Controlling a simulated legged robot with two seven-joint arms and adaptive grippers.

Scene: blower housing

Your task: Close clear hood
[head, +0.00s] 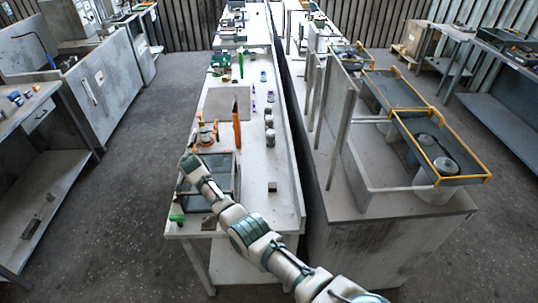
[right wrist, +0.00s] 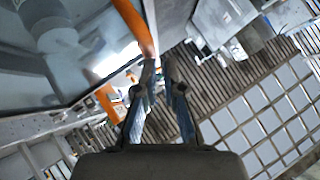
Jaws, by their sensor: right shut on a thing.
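The clear hood (head: 222,175) is a dark-framed see-through box at the near left of the long bench. In the right wrist view a large clear panel (right wrist: 60,50), seemingly the hood, fills the upper left. An orange curved handle (right wrist: 134,24) runs along its edge down to my fingertips. My right gripper (right wrist: 157,68) is shut on this handle, with the contact partly hidden by the fingers. In the head view my right arm reaches up-left across the hood, and its wrist hides part of it and the gripper. My left gripper is not in view.
An orange device (head: 205,133) and an orange upright piece (head: 237,125) stand behind the hood. A small dark block (head: 272,187) and several jars are on the bench's right side. A side table with yellow-framed bins (head: 440,180) stands to the right. The left floor aisle is clear.

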